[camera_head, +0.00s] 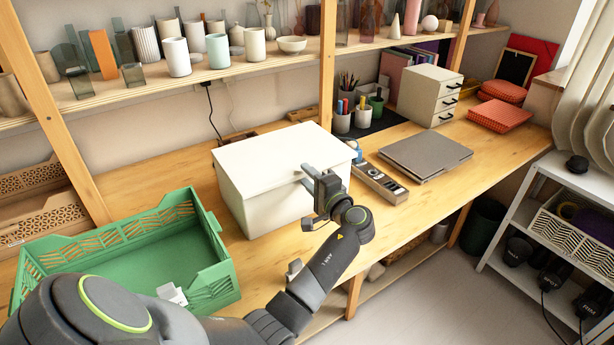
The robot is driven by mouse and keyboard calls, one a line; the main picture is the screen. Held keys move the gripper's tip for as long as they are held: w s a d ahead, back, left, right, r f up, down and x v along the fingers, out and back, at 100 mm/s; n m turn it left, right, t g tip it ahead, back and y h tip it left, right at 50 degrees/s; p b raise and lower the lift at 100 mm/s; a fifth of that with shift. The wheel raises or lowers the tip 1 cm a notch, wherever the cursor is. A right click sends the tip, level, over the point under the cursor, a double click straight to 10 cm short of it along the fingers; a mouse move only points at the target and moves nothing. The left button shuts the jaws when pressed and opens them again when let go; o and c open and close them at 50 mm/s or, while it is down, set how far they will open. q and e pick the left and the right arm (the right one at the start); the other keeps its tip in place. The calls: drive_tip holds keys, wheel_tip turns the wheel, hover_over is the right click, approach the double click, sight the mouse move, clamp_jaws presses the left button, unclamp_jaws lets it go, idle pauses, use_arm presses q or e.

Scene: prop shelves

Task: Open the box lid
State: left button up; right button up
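A white box (256,200) stands on the wooden worktop, left of the middle of the view. Its flat white lid (265,155) lies shut on top. My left gripper (306,175) is at the box's right-hand front side, close to the lid's edge. Its two grey fingers point at the box and show a gap between them, with nothing seen held. I cannot tell whether a finger touches the lid or box. My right gripper is not in view.
A green crate (212,235) stands left of the box. A grey organiser tray (381,184) and a closed laptop-like grey slab (425,152) lie to the right. A shelf (110,90) with cups and vases runs above. A white drawer unit (425,95) stands at the back.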

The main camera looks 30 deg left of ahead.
use_arm(q)
drive_tip(key=shift+c, duration=1.2)
clamp_jaws()
